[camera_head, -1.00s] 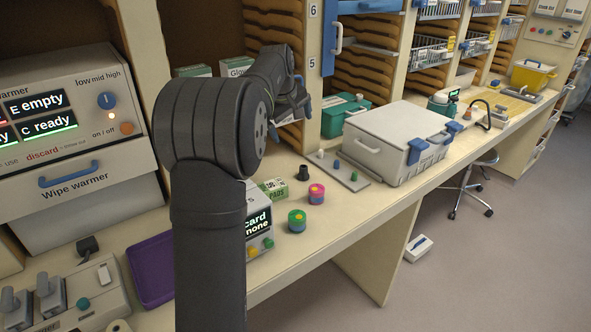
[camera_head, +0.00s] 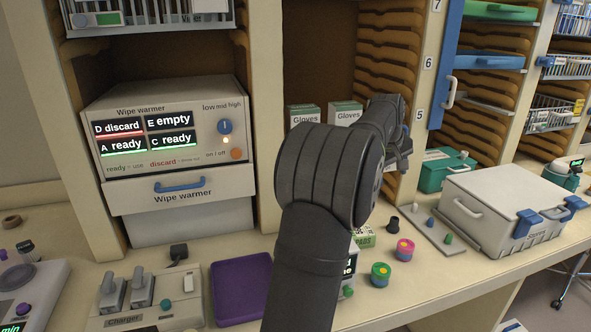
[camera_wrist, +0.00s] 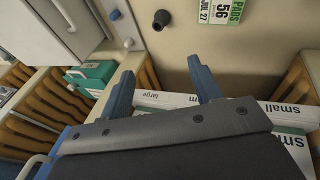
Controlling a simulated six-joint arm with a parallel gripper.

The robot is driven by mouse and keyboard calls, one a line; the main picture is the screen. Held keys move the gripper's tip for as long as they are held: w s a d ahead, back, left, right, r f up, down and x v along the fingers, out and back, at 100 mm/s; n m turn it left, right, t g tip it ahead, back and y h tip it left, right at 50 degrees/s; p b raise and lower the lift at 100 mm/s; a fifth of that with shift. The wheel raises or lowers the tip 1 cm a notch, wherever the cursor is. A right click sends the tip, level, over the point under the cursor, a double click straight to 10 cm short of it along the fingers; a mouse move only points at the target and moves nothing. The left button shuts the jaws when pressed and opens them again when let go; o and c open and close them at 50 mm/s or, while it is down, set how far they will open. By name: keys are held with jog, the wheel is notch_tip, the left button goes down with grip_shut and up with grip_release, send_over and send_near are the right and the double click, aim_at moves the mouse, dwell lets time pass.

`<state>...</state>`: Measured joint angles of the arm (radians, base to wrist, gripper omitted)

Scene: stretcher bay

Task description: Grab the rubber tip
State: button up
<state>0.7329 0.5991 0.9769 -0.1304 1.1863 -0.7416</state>
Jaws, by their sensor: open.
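The rubber tip (camera_head: 392,224) is a small black flared piece standing on the counter, between the green PADS box and a grey board with small pegs. It also shows near the top of the wrist view (camera_wrist: 161,19), beyond my fingertips and apart from them. My gripper (camera_wrist: 162,82) is open, its two blue fingers spread with nothing between them. In the head view my gripper (camera_head: 405,150) is up by the shelves, above and behind the rubber tip, partly hidden by my own arm.
The PADS box (camera_head: 363,238) stands beside the tip. A pink jar (camera_head: 404,250) and a green jar (camera_head: 380,274) are in front. The pegged board (camera_head: 436,232) and a large white case (camera_head: 500,205) lie to the right. Glove boxes (camera_head: 345,112) are behind.

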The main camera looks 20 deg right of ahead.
jog(key=m, duration=1.1)
send_near(395, 219)
jog(key=shift+m, duration=0.3)
jog(key=x, duration=0.5)
jog(key=shift+x, duration=2.65)
jog(key=shift+w+r, duration=0.1)
jog(key=c, duration=1)
